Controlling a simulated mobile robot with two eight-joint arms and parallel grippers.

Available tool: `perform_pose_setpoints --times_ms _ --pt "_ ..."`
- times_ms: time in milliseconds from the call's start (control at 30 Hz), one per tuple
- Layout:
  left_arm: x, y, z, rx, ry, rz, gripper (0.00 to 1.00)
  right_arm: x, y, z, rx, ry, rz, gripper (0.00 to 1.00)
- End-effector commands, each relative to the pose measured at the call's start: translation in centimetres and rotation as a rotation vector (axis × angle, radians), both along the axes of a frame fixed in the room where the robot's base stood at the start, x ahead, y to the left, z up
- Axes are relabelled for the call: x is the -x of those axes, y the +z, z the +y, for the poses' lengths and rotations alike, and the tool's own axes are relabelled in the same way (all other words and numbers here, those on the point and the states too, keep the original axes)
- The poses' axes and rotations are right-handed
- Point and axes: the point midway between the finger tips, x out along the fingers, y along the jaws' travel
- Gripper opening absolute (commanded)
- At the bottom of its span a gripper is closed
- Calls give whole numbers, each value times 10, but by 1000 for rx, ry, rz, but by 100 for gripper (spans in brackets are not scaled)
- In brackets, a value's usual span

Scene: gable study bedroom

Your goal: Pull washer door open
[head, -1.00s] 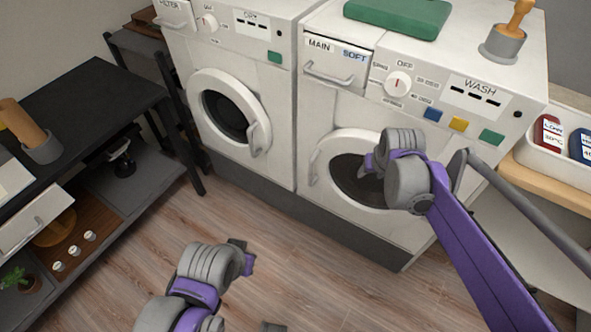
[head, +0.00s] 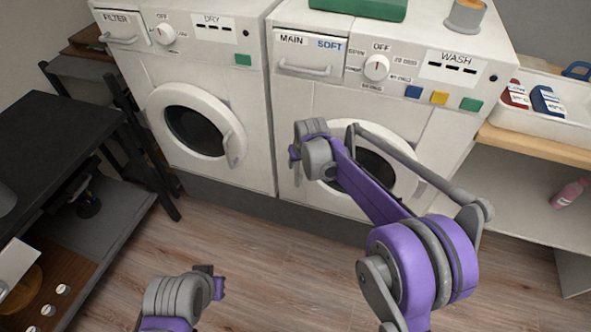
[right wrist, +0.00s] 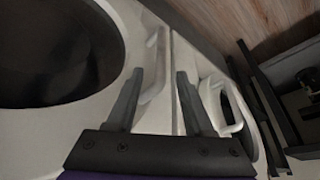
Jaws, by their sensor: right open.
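The washer (head: 300,95), marked WASH, stands on the right. Its round white door with dark glass (head: 374,164) appears shut and is partly hidden behind my right arm. My right gripper (head: 294,153) is at the door's left edge, where it hides the handle in the head view. In the right wrist view the open fingers (right wrist: 159,76) point towards the pale washer door handle (right wrist: 153,66), which shows between them, nearer the left finger. I cannot tell whether they touch it. My left gripper (head: 216,282) hangs low over the floor, away from the washer; its jaws are unclear.
The dryer (head: 215,75) stands close on the left, its door (head: 195,130) shut. A black shelf unit (head: 60,130) is at far left. A white bin with bottles (head: 565,105) sits on a wooden shelf at right. The wooden floor (head: 260,255) in front is clear.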

Motion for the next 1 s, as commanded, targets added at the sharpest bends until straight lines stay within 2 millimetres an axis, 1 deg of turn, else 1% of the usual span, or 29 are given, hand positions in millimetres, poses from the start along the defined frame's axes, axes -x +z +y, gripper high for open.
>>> perform_pose_setpoints --times_ms 33,100,200,333,500,767,800,867,1000 --pt "0 -3 0 0 0 1 0 -4 -12 1 0 0 0 52" --pt "0 -5 0 0 0 2 0 -9 -24 3 0 0 0 52" --pt "0 -7 0 0 0 2 0 -16 -41 5 0 0 0 52" --pt "0 -9 0 0 0 3 0 -23 -57 6 0 0 0 52" --pt "0 -10 0 0 0 3 0 -27 -67 8 0 0 0 52" --pt "0 -10 0 0 0 3 0 -27 -68 8 0 0 0 52" --pt "0 -10 0 0 0 3 0 -27 -68 8 0 0 0 50" --pt "0 -10 0 0 0 3 0 -27 -68 8 0 0 0 39" --pt "0 -10 0 0 0 3 0 -27 -68 8 0 0 0 14"
